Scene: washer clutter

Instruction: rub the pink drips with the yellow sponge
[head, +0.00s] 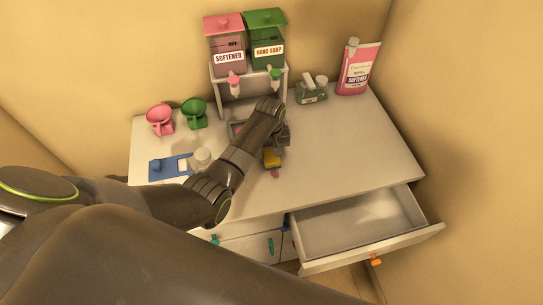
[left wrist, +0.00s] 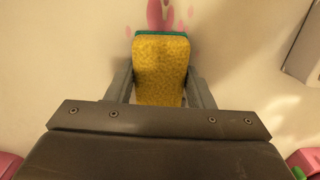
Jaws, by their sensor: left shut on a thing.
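The yellow sponge (left wrist: 161,68) with a green layer at its far edge is held between the two fingers of my left gripper (left wrist: 161,85). In the head view the sponge (head: 272,158) shows below my left gripper (head: 274,143), over the white countertop. Pink drips (left wrist: 157,15) lie just beyond the sponge's green edge in the left wrist view, with small spots to either side. In the head view a bit of the pink drips (head: 275,174) shows just below the sponge. I cannot tell whether the sponge touches the surface. My right gripper is not in view.
A stand holds a pink softener dispenser (head: 226,45) and a green hand soap dispenser (head: 265,40). Pink cup (head: 160,120), green cup (head: 194,113), blue item (head: 168,167), bottle (head: 311,91) and pink refill pack (head: 358,69) stand around. An open drawer (head: 362,228) juts out at front right. The countertop's right side is clear.

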